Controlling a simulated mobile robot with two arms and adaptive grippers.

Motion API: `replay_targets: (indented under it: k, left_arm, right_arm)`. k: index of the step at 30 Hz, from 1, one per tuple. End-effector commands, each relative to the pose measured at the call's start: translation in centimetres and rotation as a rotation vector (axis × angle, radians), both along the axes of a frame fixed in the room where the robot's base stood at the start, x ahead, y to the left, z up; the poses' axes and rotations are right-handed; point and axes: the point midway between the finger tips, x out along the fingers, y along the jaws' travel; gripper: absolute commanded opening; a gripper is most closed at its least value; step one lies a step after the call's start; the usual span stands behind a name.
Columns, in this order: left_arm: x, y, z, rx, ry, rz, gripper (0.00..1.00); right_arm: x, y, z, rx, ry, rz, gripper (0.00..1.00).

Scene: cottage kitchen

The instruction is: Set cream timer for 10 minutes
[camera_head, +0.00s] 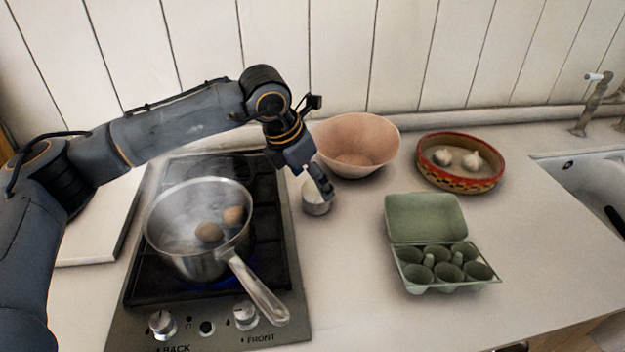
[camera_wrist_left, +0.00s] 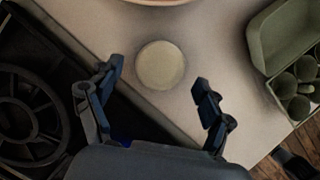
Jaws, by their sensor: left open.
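The cream timer (camera_head: 316,203) stands on the worktop just right of the hob, partly hidden by my left gripper in the head view. In the left wrist view its round pale top (camera_wrist_left: 161,65) shows between and a little beyond the fingertips, with clear gaps on both sides. My left gripper (camera_head: 318,184) points down at the timer. In the left wrist view the left gripper (camera_wrist_left: 158,82) is open and empty. I cannot make out any marks on the timer's dial. My right gripper is in neither view.
A steel pan (camera_head: 200,228) with two eggs sits on the lit hob (camera_head: 178,163), its handle pointing front right. A pink bowl (camera_head: 358,140) stands close behind the timer. A green egg carton (camera_head: 425,217) lies open to the right. A red dish (camera_head: 460,180) holds garlic.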

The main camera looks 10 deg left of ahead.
Motion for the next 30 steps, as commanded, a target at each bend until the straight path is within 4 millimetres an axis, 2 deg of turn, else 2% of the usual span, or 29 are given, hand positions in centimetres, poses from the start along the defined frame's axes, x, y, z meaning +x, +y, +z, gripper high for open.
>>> replay_targets:
  k: [6, 14, 22, 30]
  left_arm:
    - [0.4, -0.4, -1.3, 0.0, 0.0, 0.0, 0.8]
    - [0.4, -0.4, -1.4, 0.0, 0.0, -0.001, 0.8]
    - [0.4, -0.3, -1.4, 0.0, 0.0, 0.0, 0.26]
    - [0.5, -0.3, -1.6, 0.0, 0.002, -0.083, 0.26]
  right_arm:
    - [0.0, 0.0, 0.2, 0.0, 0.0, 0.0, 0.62]
    - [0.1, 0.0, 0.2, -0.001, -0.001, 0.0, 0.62]
    - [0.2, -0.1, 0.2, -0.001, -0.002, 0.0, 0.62]
    - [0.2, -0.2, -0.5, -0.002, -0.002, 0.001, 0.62]
